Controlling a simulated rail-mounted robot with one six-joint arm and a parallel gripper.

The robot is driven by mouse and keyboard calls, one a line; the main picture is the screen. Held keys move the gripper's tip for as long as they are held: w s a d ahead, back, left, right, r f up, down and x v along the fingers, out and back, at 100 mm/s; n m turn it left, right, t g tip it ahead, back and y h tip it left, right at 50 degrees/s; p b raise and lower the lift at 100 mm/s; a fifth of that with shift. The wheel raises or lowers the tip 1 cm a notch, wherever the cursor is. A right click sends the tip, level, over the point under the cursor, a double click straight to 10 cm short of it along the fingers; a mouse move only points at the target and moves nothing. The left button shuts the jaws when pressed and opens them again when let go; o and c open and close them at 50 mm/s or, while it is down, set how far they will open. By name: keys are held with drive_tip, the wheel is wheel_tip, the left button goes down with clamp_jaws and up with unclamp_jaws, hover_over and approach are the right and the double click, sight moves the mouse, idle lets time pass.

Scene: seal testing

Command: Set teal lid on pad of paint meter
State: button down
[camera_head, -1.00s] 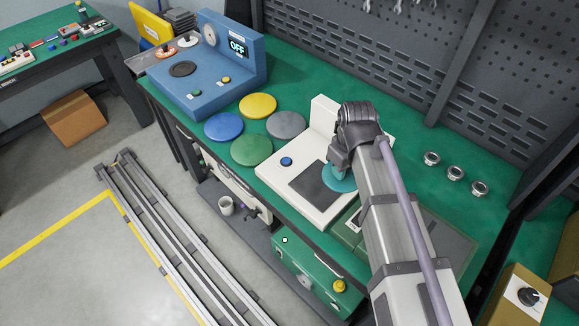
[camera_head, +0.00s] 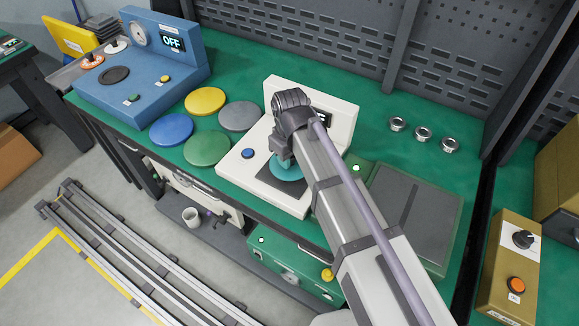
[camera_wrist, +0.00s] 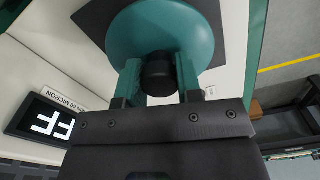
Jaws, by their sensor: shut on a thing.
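The paint meter (camera_head: 235,170) is a white L-shaped device with a dark square pad (camera_head: 270,184), a blue button and a display partly hidden by my arm. The teal lid (camera_head: 290,170) is a round disc over the pad; it also shows in the wrist view (camera_wrist: 135,35). My gripper (camera_wrist: 158,75) is shut on the lid's black knob, with one finger on each side. In the wrist view, dark pad (camera_wrist: 95,18) shows around the lid. I cannot tell whether the lid touches the pad.
Yellow (camera_head: 205,101), blue (camera_head: 171,129), green (camera_head: 207,149) and grey (camera_head: 239,116) discs lie left of the meter. A blue device (camera_head: 140,80) reading OFF stands farther left. Several metal rings (camera_head: 423,133) and a grey-topped green device (camera_head: 415,215) are to the right.

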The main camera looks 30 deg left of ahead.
wheel_tip(320, 180, down, 2)
drive_tip(key=shift+f+b, duration=0.15)
drive_tip(key=shift+b, duration=0.2)
drive_tip(key=shift+r+p, duration=0.3)
drive_tip(key=shift+r, duration=0.05)
drive_tip(key=shift+f, duration=0.25)
drive_tip(key=c, duration=0.8)
unclamp_jaws()
wheel_tip(320, 180, up, 13)
drive_tip(key=p, duration=1.2)
drive_tip(key=shift+f, duration=0.3)
